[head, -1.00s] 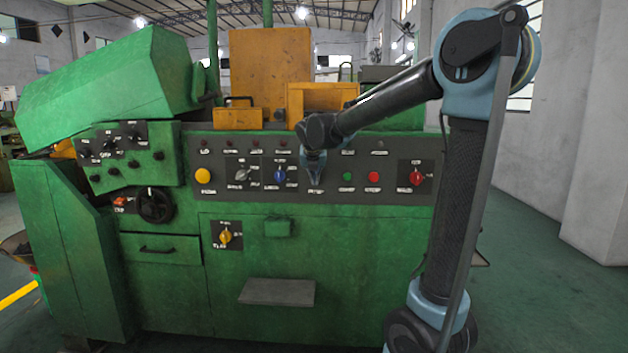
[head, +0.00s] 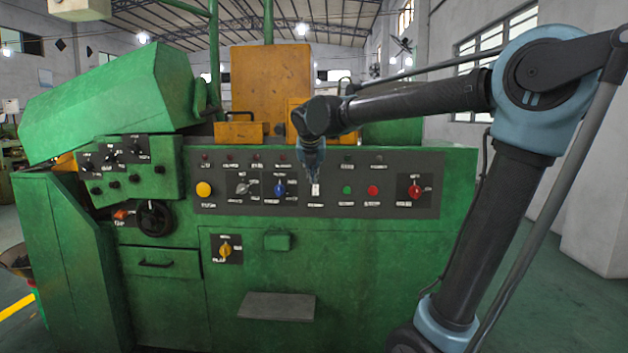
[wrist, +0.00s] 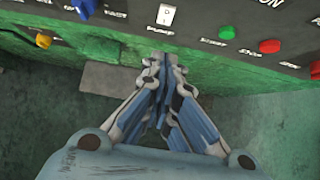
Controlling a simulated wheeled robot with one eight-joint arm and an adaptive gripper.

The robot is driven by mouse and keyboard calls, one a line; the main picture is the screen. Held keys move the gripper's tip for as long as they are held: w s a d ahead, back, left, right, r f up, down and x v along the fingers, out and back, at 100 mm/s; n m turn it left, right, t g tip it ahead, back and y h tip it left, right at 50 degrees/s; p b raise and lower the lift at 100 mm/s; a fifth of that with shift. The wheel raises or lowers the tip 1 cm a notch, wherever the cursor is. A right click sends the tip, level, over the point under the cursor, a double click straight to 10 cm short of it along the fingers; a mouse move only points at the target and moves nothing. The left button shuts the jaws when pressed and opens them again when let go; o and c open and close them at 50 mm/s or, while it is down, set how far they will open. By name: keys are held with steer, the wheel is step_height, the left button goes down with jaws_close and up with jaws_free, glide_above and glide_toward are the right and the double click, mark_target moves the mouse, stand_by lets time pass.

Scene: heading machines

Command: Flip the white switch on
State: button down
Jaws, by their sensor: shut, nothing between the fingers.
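The white switch (head: 315,189) is a small white rocker on the dark control panel of the green machine, between a blue knob and a green button. It also shows in the wrist view at the top (wrist: 166,14). My gripper (head: 313,178) is shut and empty, with its tips just above the switch in the head view. In the wrist view its closed tips (wrist: 160,60) point toward the panel below the switch. I cannot tell whether the tips touch the panel. The switch is not covered in either view.
Beside the switch are the blue knob (head: 280,189), the green button (head: 347,190) and a red button (head: 373,190). A red knob (head: 415,191) is farther right and a yellow button (head: 203,189) far left. A grey step (head: 277,306) juts out below.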

mark_target(315, 194)
steer(key=shift+s+f, duration=0.3)
steer(key=shift+f, duration=0.4)
steer(key=shift+w, duration=0.1)
steer(key=x, duration=0.7)
steer(key=w+x, duration=0.1)
steer(key=x, duration=0.3)
steer(key=shift+w+r, duration=0.1)
steer(key=shift+w, duration=0.85)
steer(key=shift+a, duration=0.1)
